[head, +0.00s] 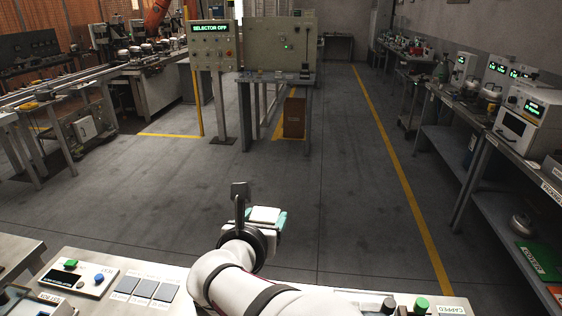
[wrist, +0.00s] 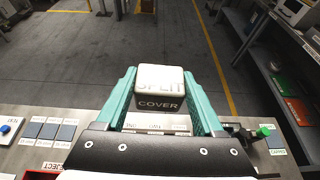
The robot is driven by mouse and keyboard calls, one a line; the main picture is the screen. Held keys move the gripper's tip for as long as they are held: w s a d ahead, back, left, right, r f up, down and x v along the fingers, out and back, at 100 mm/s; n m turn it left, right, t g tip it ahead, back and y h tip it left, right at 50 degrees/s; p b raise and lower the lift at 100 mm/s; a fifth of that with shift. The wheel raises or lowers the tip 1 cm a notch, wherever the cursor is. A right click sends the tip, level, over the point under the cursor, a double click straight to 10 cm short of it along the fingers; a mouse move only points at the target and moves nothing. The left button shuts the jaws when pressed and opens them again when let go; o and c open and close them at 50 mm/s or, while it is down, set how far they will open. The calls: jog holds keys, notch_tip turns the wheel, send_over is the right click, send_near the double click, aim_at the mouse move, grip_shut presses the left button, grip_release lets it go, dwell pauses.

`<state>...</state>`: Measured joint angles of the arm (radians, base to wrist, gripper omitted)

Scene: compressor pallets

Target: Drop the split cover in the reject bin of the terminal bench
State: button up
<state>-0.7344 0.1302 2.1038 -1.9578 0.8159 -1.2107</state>
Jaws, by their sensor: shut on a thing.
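The split cover (wrist: 160,90) is a small pale block with a dark front face; "SPLIT" is on its top and "COVER" on its front. My gripper (wrist: 160,102) is shut on it, one teal finger on each side. In the head view, the cover (head: 265,214) shows as a white top in my gripper (head: 268,222), held out past the near bench above the grey floor. A brown box (head: 294,117) stands under the bench with the grey panel; I cannot tell whether it is the reject bin.
The near bench (head: 190,272) carries grey pads, buttons and labels. A selector panel (head: 212,45) reads "SELECTOR OFF". A bench with instruments (head: 520,165) runs along the right, and a conveyor (head: 60,88) is at left. The floor between is clear, with yellow lines.

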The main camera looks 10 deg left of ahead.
jog(key=s+a+f+n+g+y, duration=0.1)
jog(key=s+a+f+n+y, duration=0.1)
jog(key=s+a+f, duration=0.5)
jog(key=s+a+f+n+y, duration=0.2)
jog(key=s+a+f, duration=0.15)
jog(key=a, duration=0.75)
jog(key=s+a+f+n+g+y, duration=0.1)
jog(key=s+a+f+n+y, duration=0.15)
jog(key=s+a+f, duration=0.5)
jog(key=shift+m, duration=0.35)
jog(key=w+f, duration=0.1)
jog(key=w+a+f, duration=0.1)
jog(key=f, duration=0.2)
jog(key=shift+w+a+f, duration=0.2)
jog(key=shift+w+a, duration=0.2)
jog(key=o, duration=1.4)
